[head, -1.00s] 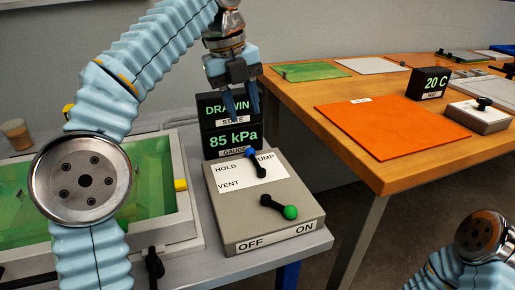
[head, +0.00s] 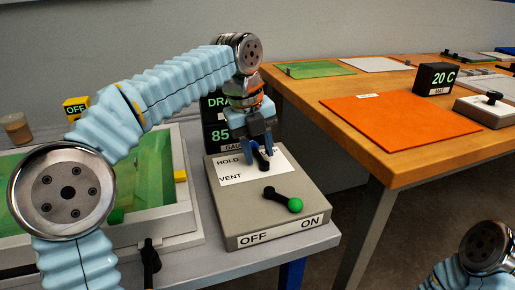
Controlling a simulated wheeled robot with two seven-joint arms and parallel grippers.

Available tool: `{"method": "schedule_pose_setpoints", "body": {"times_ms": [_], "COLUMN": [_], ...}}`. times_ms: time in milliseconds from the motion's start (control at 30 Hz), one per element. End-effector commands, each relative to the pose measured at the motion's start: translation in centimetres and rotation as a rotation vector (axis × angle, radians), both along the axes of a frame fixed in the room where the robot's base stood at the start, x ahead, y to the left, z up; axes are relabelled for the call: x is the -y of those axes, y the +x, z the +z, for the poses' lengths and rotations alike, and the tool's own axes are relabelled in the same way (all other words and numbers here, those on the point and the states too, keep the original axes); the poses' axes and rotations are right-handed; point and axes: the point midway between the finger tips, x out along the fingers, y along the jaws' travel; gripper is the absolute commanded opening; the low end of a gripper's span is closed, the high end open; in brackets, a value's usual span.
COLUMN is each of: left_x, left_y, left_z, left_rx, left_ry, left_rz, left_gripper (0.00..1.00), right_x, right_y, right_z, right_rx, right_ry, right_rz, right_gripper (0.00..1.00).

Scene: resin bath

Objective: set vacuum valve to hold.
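The vacuum valve is a black lever (head: 262,160) on the upper part of a grey control box (head: 230,213), beside a white label (head: 232,178) reading HOLD and VENT. A second lever with a green knob (head: 295,205) lies toward ON. Only a link of my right arm shows at lower right; its gripper is out of view.
A display (head: 214,135) behind the box is partly covered by my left arm. A green resin bath (head: 180,160) stands at left. A wooden table (head: 385,172) with an orange mat (head: 400,122) is at right, across a gap.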

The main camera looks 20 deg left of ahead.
Motion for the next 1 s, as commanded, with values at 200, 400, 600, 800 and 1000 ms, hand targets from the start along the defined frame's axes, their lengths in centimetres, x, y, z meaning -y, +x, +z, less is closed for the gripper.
{"method": "schedule_pose_setpoints", "body": {"times_ms": [200, 400, 600, 800, 1000], "left_x": [-0.01, -0.01, -0.01, -0.01, -0.01], "left_y": [0.01, 0.0, 0.0, 0.0, 0.0], "left_z": [0.03, 0.04, 0.04, 0.05, 0.05], "left_rx": [0.0, 0.0, 0.0, 0.0, 0.0], "left_ry": [0.0, 0.0, 0.0, 0.0, 0.0], "left_rz": [0.0, 0.0, 0.0, 0.0, 0.0], "left_gripper": [0.12, 0.0, 0.0, 0.0, 0.0], "right_x": [0.0, 0.0, -0.01, 0.0, 0.0], "right_y": [0.01, 0.01, 0.01, 0.01, 0.01], "right_z": [0.0, 0.0, 0.0, 0.0, 0.0], "right_rx": [0.0, 0.0, 0.0, 0.0, 0.0], "right_ry": [0.0, 0.0, 0.0, 0.0, 0.0], "right_rz": [0.0, 0.0, 0.0, 0.0, 0.0], "right_gripper": [0.43, 0.43, 0.43, 0.43, 0.43]}}
